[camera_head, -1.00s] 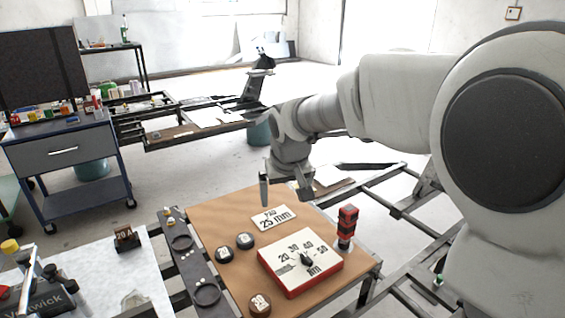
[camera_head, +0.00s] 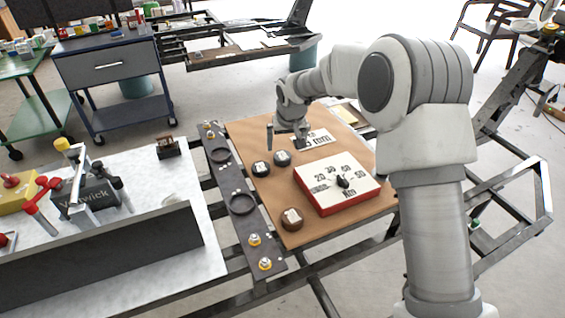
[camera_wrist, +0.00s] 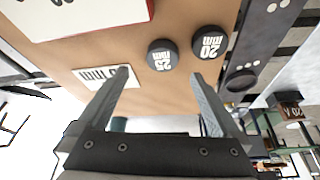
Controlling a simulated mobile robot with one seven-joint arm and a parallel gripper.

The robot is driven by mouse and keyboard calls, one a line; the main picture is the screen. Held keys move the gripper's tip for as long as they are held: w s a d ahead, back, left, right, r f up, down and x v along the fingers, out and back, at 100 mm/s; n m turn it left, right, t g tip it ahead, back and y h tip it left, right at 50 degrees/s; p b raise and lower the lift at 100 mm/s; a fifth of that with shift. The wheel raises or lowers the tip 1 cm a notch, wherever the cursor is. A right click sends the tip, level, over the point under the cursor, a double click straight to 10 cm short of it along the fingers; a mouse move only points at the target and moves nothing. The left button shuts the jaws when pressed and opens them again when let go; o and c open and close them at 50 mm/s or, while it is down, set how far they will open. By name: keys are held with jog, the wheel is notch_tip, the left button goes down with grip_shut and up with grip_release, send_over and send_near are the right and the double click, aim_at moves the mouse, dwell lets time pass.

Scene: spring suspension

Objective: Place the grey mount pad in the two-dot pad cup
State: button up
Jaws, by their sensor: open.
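Two dark grey round pads lie side by side on the brown board. The wrist view labels them 25 mm (camera_wrist: 162,55) and 20 mm (camera_wrist: 208,42); they also show in the head view (camera_head: 261,169) (camera_head: 282,158). A browner pad (camera_head: 291,219) lies nearer the board's front. Two black ring cups, a far one (camera_head: 220,154) and a near one (camera_head: 241,202), sit on the dark rail left of the board. My gripper (camera_head: 286,144) is open and empty above the board, near the 25 mm pad and the card.
A red-and-white dial box (camera_head: 338,187) stands right of the pads. Yellow-ringed bolts (camera_head: 254,240) sit on the rail's near end. A small 20 A block (camera_head: 168,147) and a tool-covered bench lie left.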

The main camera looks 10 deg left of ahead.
aim_at(282, 155)
jog(key=b+x, duration=0.1)
jog(key=x, duration=0.4)
jog(key=b+x, duration=0.1)
jog(key=x, duration=0.1)
jog(key=shift+w+a+b, duration=0.15)
jog(key=shift+a+b, duration=0.15)
jog(key=shift+c, duration=0.2)
